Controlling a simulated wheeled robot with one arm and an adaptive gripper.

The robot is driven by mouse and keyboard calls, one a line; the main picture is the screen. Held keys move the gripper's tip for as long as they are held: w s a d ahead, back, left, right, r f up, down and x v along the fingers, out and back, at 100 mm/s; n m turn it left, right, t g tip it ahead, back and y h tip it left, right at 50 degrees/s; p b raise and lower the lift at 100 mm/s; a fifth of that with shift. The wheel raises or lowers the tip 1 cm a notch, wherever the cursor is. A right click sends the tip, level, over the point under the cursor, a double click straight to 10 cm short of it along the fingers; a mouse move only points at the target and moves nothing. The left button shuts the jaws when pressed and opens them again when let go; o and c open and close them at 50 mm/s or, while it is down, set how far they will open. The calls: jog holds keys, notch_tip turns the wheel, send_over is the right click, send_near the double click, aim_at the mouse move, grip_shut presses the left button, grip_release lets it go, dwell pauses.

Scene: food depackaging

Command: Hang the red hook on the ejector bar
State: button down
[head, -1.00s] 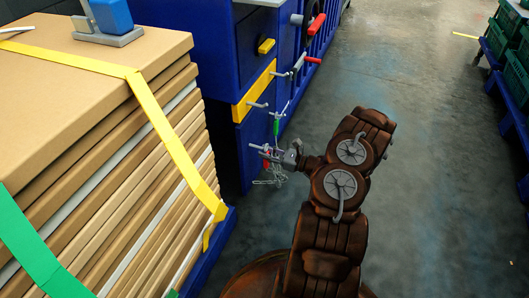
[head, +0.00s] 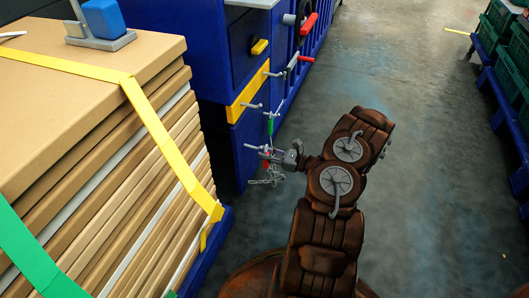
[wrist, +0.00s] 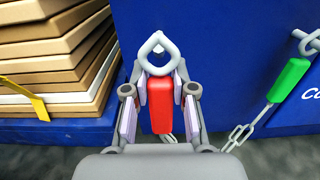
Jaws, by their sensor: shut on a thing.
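The red hook (wrist: 160,104) is upright between the fingers of my gripper (wrist: 160,108) in the wrist view, its pale metal loop (wrist: 158,50) pointing up. The fingers are shut on its red body. In the head view my gripper (head: 266,153) is low beside the front of the blue machine (head: 245,150). Grey bars (head: 250,105) stick out of the machine above it; I cannot tell for certain which is the ejector bar. A green hook (wrist: 288,80) hangs from a bar at the right of the wrist view, with a chain (wrist: 240,135) running down from it.
A strapped stack of cardboard (head: 90,120) stands on a blue pallet at the left, close to the machine. A blue block on a grey base (head: 103,25) sits on top. Green crates (head: 515,65) on blue racks line the far right. The floor between (head: 420,130) is clear.

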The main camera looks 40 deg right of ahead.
jog(key=shift+p+v, duration=0.65)
jog(key=shift+v, duration=0.9)
notch_tip(320, 180, up, 20)
jog(key=p, duration=1)
jog(key=shift+f, duration=0.15)
dwell(1.0)
jog(key=shift+p, duration=0.4)
dwell(0.5)
jog(key=shift+b+x, duration=0.75)
jog(key=shift+x, duration=1.4)
jog(key=shift+w+a+f, duration=0.15)
jog(key=shift+f, duration=0.05)
